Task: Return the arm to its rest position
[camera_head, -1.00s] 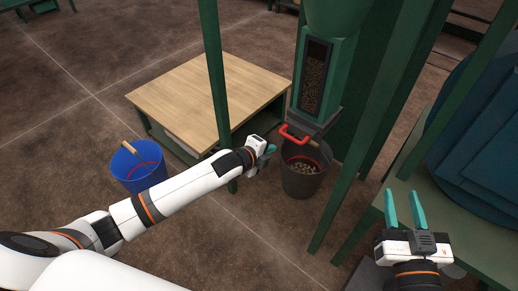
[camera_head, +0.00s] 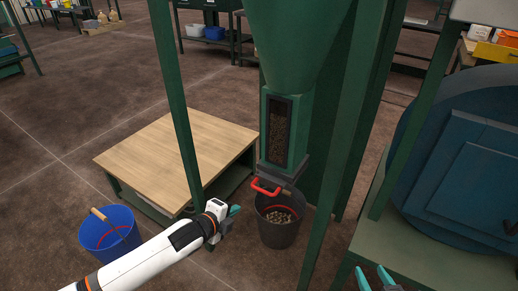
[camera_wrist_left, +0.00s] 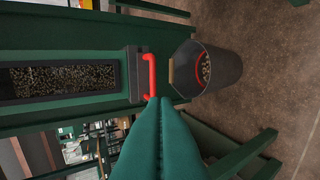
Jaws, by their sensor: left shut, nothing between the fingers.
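My left gripper (camera_head: 233,211) is shut and empty, left of the dark bucket (camera_head: 277,233) and below the red handle (camera_head: 264,187) of the hopper (camera_head: 285,140). In the left wrist view its two teal fingers (camera_wrist_left: 157,140) are pressed together. Their tips overlap the end of the red handle (camera_wrist_left: 150,75) in that picture; contact cannot be told. The dark bucket (camera_wrist_left: 213,72) holds brown pellets and stands under the hopper outlet. My right gripper (camera_head: 374,276) is at the bottom edge, cut off, with its two fingers apart.
A green post (camera_head: 176,100) rises just behind my left gripper. A low wooden-topped table (camera_head: 165,155) and a blue bucket (camera_head: 108,240) stand to the left. More green posts and a big blue machine (camera_head: 465,170) are at right. Open floor lies at far left.

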